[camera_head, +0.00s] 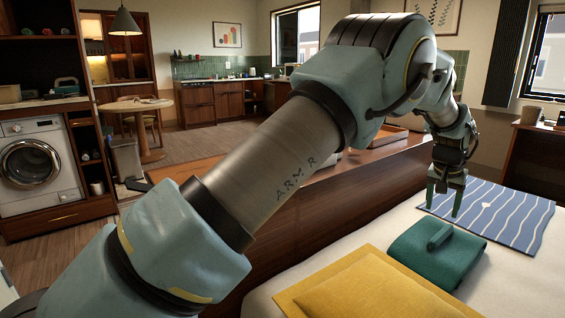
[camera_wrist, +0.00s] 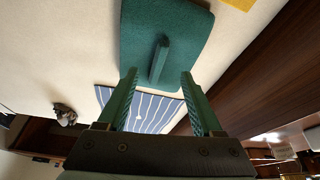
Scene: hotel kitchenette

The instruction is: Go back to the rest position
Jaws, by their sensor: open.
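My gripper (camera_head: 446,196) hangs at the right in the head view, pointing down over the pale bed surface. In the wrist view my gripper (camera_wrist: 158,92) shows two green fingers spread apart with nothing held between them. A dark green folded cloth (camera_head: 432,258) with a raised strip lies just in front of the gripper. It also shows in the wrist view (camera_wrist: 190,45), beyond the fingertips. A blue mat with white stripes (camera_head: 500,215) lies behind the cloth and shows between the fingers in the wrist view (camera_wrist: 155,108).
A yellow cushion (camera_head: 370,290) lies at the front of the bed. A long brown wooden ledge (camera_head: 325,205) runs beside the bed, with a tray (camera_head: 388,137) on it. A washing machine (camera_head: 38,165) and a round table (camera_head: 135,105) stand farther left. Wooden floor between them is partly clear.

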